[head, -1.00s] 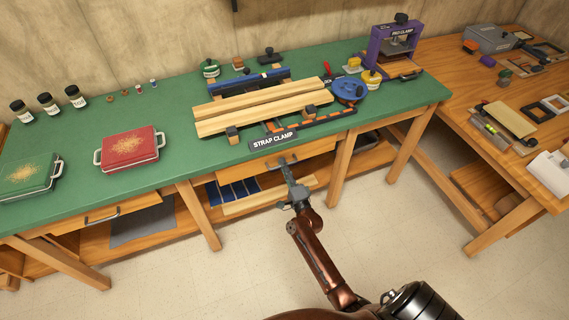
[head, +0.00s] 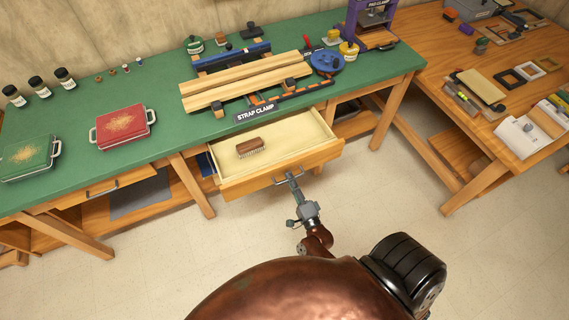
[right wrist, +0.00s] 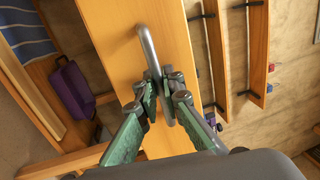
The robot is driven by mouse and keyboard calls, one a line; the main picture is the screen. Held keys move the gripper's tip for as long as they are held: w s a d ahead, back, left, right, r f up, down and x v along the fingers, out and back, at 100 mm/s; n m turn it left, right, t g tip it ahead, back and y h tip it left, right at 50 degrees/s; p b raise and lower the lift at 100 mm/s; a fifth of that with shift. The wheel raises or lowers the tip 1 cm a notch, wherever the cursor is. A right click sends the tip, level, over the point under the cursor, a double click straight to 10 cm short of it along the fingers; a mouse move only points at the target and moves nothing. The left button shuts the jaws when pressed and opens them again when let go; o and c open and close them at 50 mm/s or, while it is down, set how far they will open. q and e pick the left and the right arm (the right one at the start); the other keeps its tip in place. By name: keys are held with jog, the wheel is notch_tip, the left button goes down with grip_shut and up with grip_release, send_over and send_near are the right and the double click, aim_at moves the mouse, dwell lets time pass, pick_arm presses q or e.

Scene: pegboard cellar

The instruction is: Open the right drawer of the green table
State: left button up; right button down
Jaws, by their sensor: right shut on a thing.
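The green table (head: 172,133) stands along the wall. Its right drawer (head: 310,137) is pulled well out, with a brown brush (head: 250,147) lying inside. My right gripper (head: 289,180) is at the drawer front, shut on the drawer's metal handle. In the right wrist view the handle (right wrist: 149,50) runs down between the fingers of my right gripper (right wrist: 164,98), against the wooden drawer front (right wrist: 115,45). The left drawer (head: 84,200) of the table is closed. My left gripper is not in view.
A strap clamp with wooden boards (head: 245,82), a red case (head: 123,126) and a green case (head: 27,157) are on the tabletop. A wooden table (head: 455,60) with tools stands at the right. The floor (head: 385,215) before the drawer is clear.

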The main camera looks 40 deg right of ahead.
jog(key=shift+r+p+v, duration=0.15)
jog(key=shift+r+v, duration=0.05)
jog(key=shift+v, duration=0.75)
jog(key=shift+r+p+v, duration=0.15)
jog(key=shift+p+v, duration=0.05)
jog(key=shift+v, duration=0.75)
jog(key=shift+r+p+v, duration=0.15)
jog(key=shift+r+v, duration=0.05)
jog(key=shift+v, duration=0.7)
jog(key=shift+s, duration=0.15)
jog(key=c, duration=2.3)
grip_release()
jog(key=shift+c, duration=0.2)
jog(key=v, duration=1.2)
jog(key=shift+f, duration=0.15)
